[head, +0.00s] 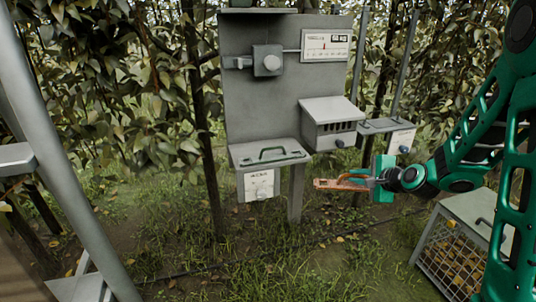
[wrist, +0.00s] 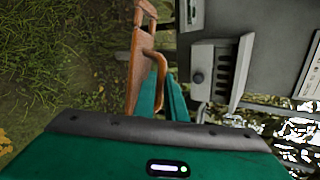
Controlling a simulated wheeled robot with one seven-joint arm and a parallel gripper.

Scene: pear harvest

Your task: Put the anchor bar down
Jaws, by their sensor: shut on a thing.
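The anchor bar appears to be the orange-brown bar (head: 336,184) with a raised loop handle, pointing left from my gripper (head: 370,181) in the head view. My gripper is shut on it and holds it in the air, roughly level, in front of and below the grey station. In the wrist view the bar (wrist: 143,50) extends away from the green fingers, its loop handle on the right side.
A grey station has a back panel (head: 245,100), a left shelf (head: 240,153) with a dark green handle, a slotted box (head: 327,108) and a right shelf (head: 383,125). A mesh-sided crate (head: 480,210) stands at lower right. A ladder-like frame (head: 60,130) is at left. Open grass lies below.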

